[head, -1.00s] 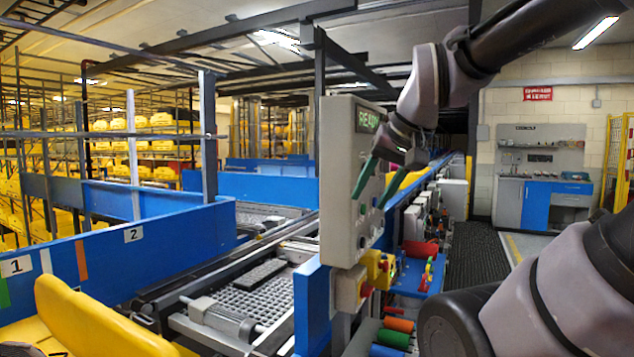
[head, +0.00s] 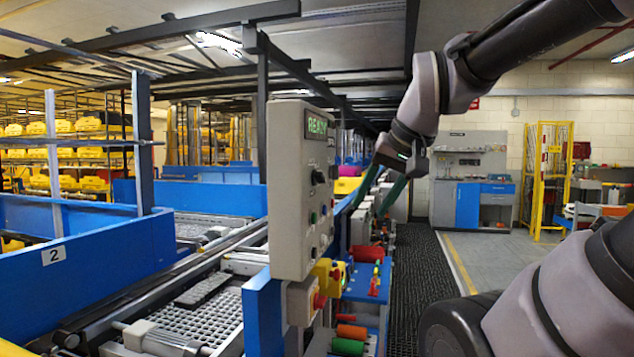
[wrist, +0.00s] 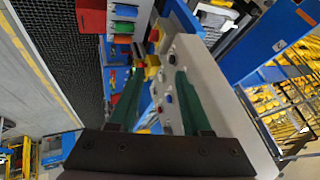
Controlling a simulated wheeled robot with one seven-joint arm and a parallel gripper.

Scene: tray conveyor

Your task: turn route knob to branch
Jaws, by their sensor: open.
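A grey control box (head: 290,190) with a lit READY display (head: 317,125) stands left of centre in the head view. Its face carries a black knob (head: 318,177) and several coloured buttons, seen at a steep angle. I cannot read the knob's labels or its setting. My gripper (head: 380,195) is to the right of the box, apart from it in the picture, with green fingers pointing down. In the wrist view my gripper (wrist: 158,75) is open and empty, and the box face (wrist: 205,75) with its buttons shows behind and beside the right finger.
A yellow unit with a red button (head: 320,300) sits below the box. A blue shelf (head: 365,285) with red items and coloured rolls is just right of it. The conveyor (head: 205,305) runs along the left. A dark mat (head: 420,270) and open floor lie to the right.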

